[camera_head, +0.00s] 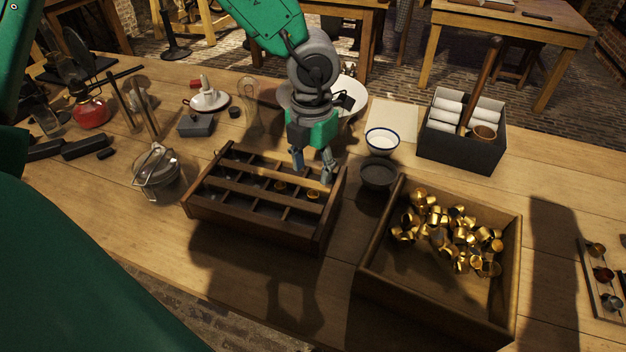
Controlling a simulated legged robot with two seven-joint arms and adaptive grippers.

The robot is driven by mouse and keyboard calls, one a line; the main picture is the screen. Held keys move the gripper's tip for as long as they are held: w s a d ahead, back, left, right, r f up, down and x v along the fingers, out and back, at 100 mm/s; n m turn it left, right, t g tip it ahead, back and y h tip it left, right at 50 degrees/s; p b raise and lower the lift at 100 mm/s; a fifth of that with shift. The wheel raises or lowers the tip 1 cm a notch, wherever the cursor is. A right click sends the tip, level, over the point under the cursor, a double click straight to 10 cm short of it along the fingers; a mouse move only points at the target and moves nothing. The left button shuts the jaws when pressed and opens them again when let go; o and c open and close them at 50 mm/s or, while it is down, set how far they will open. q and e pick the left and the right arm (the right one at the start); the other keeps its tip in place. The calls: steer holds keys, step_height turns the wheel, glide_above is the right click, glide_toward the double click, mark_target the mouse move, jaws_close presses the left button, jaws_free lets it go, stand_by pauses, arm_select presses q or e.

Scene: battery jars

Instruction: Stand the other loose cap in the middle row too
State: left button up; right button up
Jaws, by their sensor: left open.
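My left gripper (312,173) points down over the right back part of the divided wooden rack (250,228). Its fingers are apart, with nothing seen between them. Two brass caps show in the rack's compartments: one cap (280,187) left of the fingers, and another cap (313,195) just below and in front of them. I cannot tell for sure which row each is in or whether it stands upright. Many brass caps (440,236) lie heaped in the wooden crate (368,283) to the right. My right gripper is not in view.
A dark bowl (378,177) and a blue-rimmed white bowl (382,141) stand right of the rack. A lidded glass jar (158,175) stands to its left. A dark box with white rolls (460,147) is behind the crate. A small rack with cups (603,275) is far right.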

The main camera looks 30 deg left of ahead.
arm_select(q)
step_height(320, 180, up, 7)
steer(key=p, duration=0.1)
stand_by(0.6)
